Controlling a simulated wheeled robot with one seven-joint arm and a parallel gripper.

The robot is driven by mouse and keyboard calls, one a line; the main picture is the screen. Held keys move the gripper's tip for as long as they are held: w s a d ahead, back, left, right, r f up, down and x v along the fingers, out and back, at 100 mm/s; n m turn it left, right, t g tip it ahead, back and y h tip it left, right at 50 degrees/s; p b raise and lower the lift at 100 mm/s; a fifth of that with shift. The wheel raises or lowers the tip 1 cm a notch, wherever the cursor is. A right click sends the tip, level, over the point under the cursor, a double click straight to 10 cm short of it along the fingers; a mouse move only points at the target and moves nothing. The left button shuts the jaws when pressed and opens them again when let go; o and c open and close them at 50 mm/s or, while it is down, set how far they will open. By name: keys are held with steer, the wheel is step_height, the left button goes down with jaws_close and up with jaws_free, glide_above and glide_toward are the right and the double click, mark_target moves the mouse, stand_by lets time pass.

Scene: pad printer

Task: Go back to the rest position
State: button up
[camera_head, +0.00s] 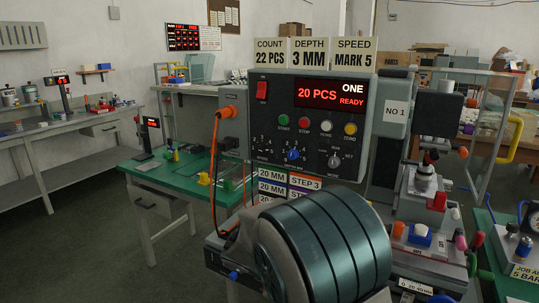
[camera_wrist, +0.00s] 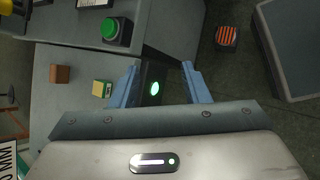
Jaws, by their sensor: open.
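The wrist view shows my gripper (camera_wrist: 160,82) with its two blue fingers spread apart. Nothing is held between them. A dark surface with a lit green oval (camera_wrist: 155,88) shows in the gap beyond the fingers; I cannot tell how far off it is. In the head view, a large banded dark-teal rounded part, likely my own arm, fills the bottom middle. It covers the lower front of the pad printer (camera_head: 340,95). The printer's display (camera_head: 331,94) reads 20 PCS, ONE, READY. My gripper's fingers cannot be made out in the head view.
In the wrist view, a green button (camera_wrist: 117,29), a brown block (camera_wrist: 60,74) and a yellow-green block (camera_wrist: 102,88) are on grey surfaces. An orange striped object (camera_wrist: 228,36) lies at upper right. A green-topped table (camera_head: 150,173) stands left of the printer; open floor lies further left.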

steer(key=s+d+r+m+y+p, duration=0.3)
steer(key=s+r+m+p, duration=0.3)
steer(key=s+r, duration=0.3)
steer(key=s+d+r+m+y+p, duration=0.4)
steer(key=s+r+m, duration=0.4)
steer(key=s+r, duration=0.2)
steer(key=shift+s+d+r+y+p, duration=0.25)
steer(key=shift+r+y+p, duration=0.35)
steer(key=shift+r+p, duration=0.3)
